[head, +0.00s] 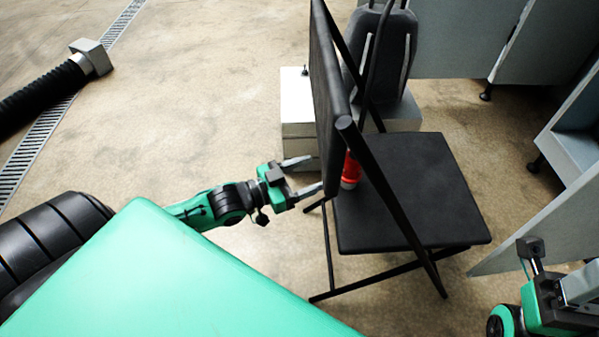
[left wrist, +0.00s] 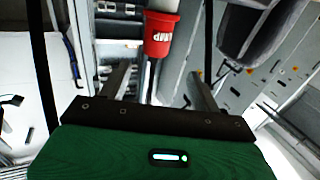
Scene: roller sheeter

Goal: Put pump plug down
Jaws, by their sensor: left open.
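The red pump plug (head: 351,170) shows at the rear of the black folding chair's seat (head: 415,190), partly hidden by the backrest and frame. I cannot tell exactly what it rests on. In the left wrist view the pump plug (left wrist: 161,35) is red with partly visible white letters and a pale part at its top. My left gripper (head: 315,174) is open and empty beside the chair back, with its fingers pointing towards the plug. In the left wrist view a gap shows between the plug and the open fingers (left wrist: 160,75). Part of my right arm shows at the lower right; its jaws are unclear.
The chair's backrest (head: 328,85) and thin legs stand close to my left gripper. A pale box (head: 298,105) and a dark upright machine (head: 385,50) stand behind. Grey panels (head: 545,220) line the right.

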